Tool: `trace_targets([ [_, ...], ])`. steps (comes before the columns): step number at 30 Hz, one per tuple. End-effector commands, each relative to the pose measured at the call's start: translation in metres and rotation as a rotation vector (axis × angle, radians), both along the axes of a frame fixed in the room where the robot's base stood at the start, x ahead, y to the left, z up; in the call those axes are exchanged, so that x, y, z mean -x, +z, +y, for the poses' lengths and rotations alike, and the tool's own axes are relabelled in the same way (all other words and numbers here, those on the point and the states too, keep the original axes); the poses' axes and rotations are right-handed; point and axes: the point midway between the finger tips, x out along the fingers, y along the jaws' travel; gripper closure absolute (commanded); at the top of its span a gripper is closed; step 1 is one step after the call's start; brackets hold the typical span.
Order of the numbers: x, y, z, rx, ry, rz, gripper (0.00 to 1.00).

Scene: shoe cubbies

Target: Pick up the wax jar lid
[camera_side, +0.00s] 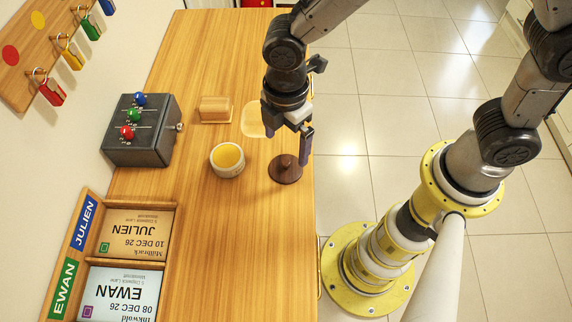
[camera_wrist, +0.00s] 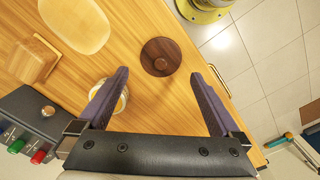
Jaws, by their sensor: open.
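The wax jar lid is the dark brown round wooden lid (camera_side: 286,170) with a small knob, lying flat near the right edge of the table. It also shows in the wrist view (camera_wrist: 161,56), ahead of and between my fingers. My gripper (camera_side: 288,148) is open and empty, close above the lid in the side view, and its two fingers spread wide in the wrist view (camera_wrist: 166,85). A pale round jar (camera_side: 227,160) with yellow wax stands left of the lid; in the wrist view my left finger partly hides it.
A wooden block on a base (camera_side: 214,109) and a pale oval board (camera_side: 256,121) lie behind. A grey box with coloured knobs (camera_side: 140,132) and a tray of name cards (camera_side: 92,238) are at the left. The table's front is clear.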

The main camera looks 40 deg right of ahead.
Motion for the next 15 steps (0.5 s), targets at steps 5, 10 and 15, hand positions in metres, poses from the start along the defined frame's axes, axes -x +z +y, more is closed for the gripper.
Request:
trace_targets([
  [5, 0.0, -0.015, 0.0, 0.0, -0.001, 0.001, 0.0],
  [10, 0.002, -0.03, 0.001, 0.002, 0.0, 0.003, 0.0],
  [15, 0.003, -0.055, 0.002, 0.002, 0.0, 0.002, 0.0],
])
